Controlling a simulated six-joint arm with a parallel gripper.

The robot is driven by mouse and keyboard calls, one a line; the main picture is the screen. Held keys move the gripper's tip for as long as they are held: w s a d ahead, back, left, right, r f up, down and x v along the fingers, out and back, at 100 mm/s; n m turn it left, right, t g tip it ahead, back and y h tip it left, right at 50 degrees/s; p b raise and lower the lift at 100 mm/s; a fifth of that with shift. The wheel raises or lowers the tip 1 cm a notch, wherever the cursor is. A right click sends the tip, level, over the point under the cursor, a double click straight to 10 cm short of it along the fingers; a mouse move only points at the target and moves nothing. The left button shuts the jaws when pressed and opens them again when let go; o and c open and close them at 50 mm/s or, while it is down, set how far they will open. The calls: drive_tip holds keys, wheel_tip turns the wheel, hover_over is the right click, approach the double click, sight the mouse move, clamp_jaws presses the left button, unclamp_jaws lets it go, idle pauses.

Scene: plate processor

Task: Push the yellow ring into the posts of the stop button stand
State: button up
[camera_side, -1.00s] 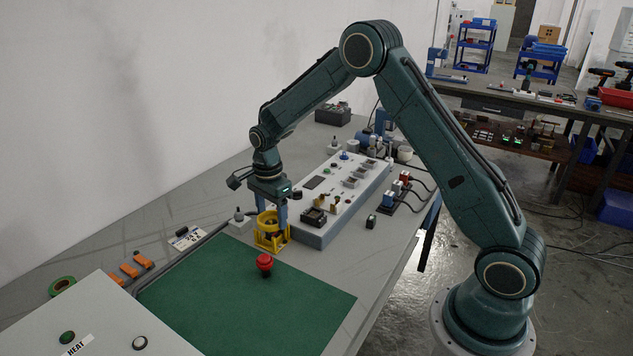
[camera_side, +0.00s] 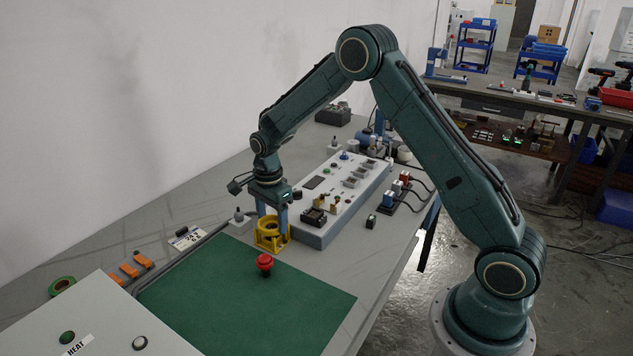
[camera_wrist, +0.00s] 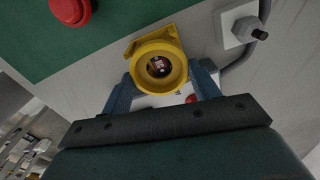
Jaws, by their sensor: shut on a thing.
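The yellow ring (camera_side: 269,224) is held between the two blue fingers of my gripper (camera_side: 271,220), which is shut on it. In the wrist view the ring (camera_wrist: 172,84) faces the camera between the fingertips, with a dark centre opening. The yellow stop button stand (camera_side: 271,243) is right under the ring on the grey table. Its square edge (camera_wrist: 150,37) shows behind the ring in the wrist view. The ring sits low at the top of the stand; how far it is on the posts cannot be told. The posts are mostly hidden.
A red mushroom button (camera_side: 264,260) stands on the green mat (camera_side: 225,310) in front of the stand. A grey control panel (camera_side: 318,235) is close on the right. A small grey block with a knob (camera_side: 238,221) is at the left.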

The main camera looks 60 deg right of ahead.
drive_tip(key=shift+f, duration=0.15)
drive_tip(key=o, duration=1)
drive_tip(key=shift+o, duration=0.2)
wheel_tip(320, 180, up, 14)
